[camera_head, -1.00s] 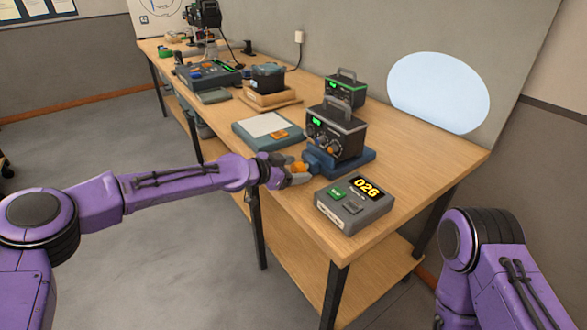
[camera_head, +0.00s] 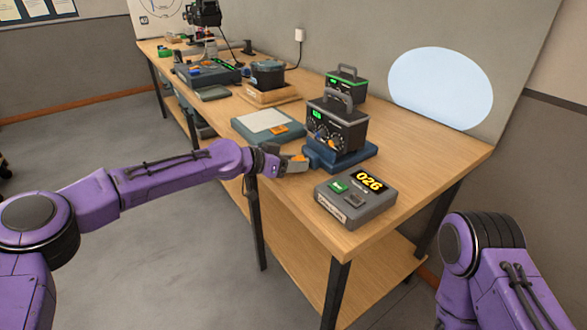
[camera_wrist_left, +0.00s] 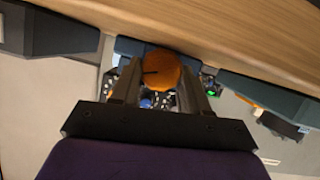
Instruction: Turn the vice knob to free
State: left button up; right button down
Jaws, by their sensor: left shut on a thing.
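The blue vice (camera_head: 362,154) sits on the wooden bench, with a black box with dials and a carry handle (camera_head: 343,128) standing on it. Its orange knob (camera_wrist_left: 163,70) with a dark mark shows between the fingers in the left wrist view. My left gripper (camera_head: 296,163) reaches the knob from the bench's front side and is shut on it. In the head view the fingers hide most of the knob. My right arm stands at the lower right; its gripper is out of view.
A grey box with a yellow 026 display (camera_head: 355,196) stands close in front of the vice. A flat panel with a white top (camera_head: 268,126) lies to the left. A second handled box (camera_head: 346,86) stands behind. The bench's right end (camera_head: 440,160) is clear.

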pick_arm(q)
jog(key=shift+w+a+f+n+g+h+b, duration=0.1)
jog(key=shift+n+g+h+b, duration=0.15)
jog(key=shift+n, duration=0.3)
jog(key=shift+w+n+g+h+b, duration=0.1)
jog(key=shift+n+g+h+b, duration=0.1)
jog(key=shift+n+g, duration=0.25)
jog(key=o, duration=1.1)
jog(key=shift+s, duration=0.1)
jog(key=shift+c, duration=0.2)
